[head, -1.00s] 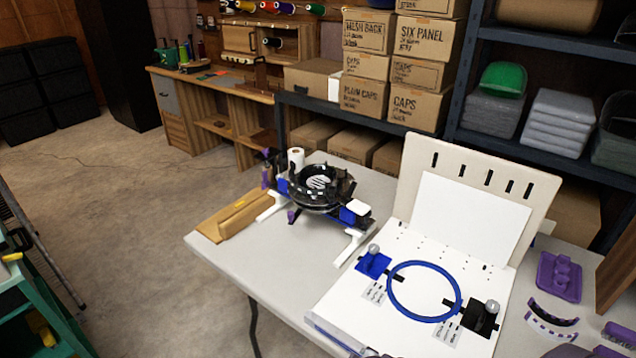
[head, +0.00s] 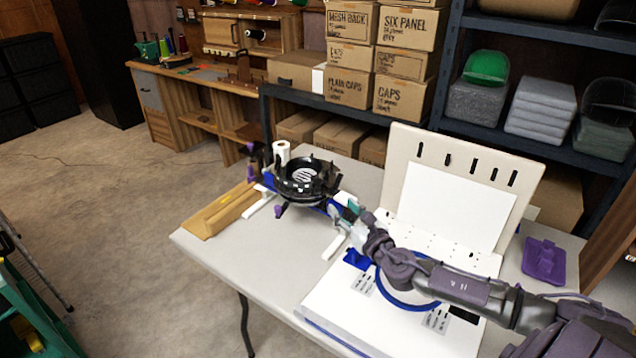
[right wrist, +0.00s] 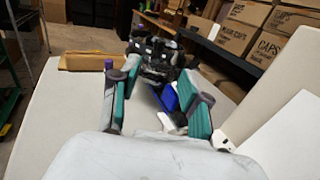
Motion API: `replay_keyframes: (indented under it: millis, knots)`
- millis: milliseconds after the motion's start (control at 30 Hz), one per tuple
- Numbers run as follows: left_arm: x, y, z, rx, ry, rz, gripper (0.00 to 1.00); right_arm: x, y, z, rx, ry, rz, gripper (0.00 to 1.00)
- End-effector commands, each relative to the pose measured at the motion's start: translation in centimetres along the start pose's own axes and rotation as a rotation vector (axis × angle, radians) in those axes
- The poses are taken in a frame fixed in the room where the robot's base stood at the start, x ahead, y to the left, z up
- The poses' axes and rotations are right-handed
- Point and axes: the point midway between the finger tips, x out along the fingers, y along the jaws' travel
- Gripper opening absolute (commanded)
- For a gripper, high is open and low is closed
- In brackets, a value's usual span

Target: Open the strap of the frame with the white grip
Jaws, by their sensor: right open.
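The black round cap frame (head: 307,183) sits on a blue and white stand on the grey table in the head view. It also shows ahead in the right wrist view (right wrist: 155,62). My right gripper (head: 345,210) is beside the frame's right side, open. In the right wrist view its two teal-padded fingers (right wrist: 158,90) stand apart, with the frame beyond them and part of the blue stand (right wrist: 168,97) between them. A small white piece (right wrist: 168,123) shows low between the fingers; I cannot tell if it is the white grip. The strap cannot be made out. My left gripper is out of view.
A white roll (head: 281,152) stands behind. The table's front left is clear.

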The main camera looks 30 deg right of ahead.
Motion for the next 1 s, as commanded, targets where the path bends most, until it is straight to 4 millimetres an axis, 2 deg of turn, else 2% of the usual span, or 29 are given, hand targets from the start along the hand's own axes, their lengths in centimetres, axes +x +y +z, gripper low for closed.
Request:
replay_keyframes:
  millis: [167,400,600,800,1000]
  knots:
    - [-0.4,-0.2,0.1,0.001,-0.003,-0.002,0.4,2.6,0.1,0.3,0.008,-0.005,-0.003,0.46]
    - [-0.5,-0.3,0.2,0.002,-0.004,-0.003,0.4,7.7,0.1,0.2,0.013,-0.005,-0.004,0.46]
    - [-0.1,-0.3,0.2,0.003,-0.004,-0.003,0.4,11.2,0.1,0.0,0.013,-0.003,-0.003,0.46]
    - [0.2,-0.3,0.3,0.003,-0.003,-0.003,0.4,12.9,0.1,0.0,0.012,-0.001,-0.003,0.46]
    - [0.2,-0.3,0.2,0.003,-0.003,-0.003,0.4,13.2,0.0,0.0,0.011,0.0,-0.003,0.46]
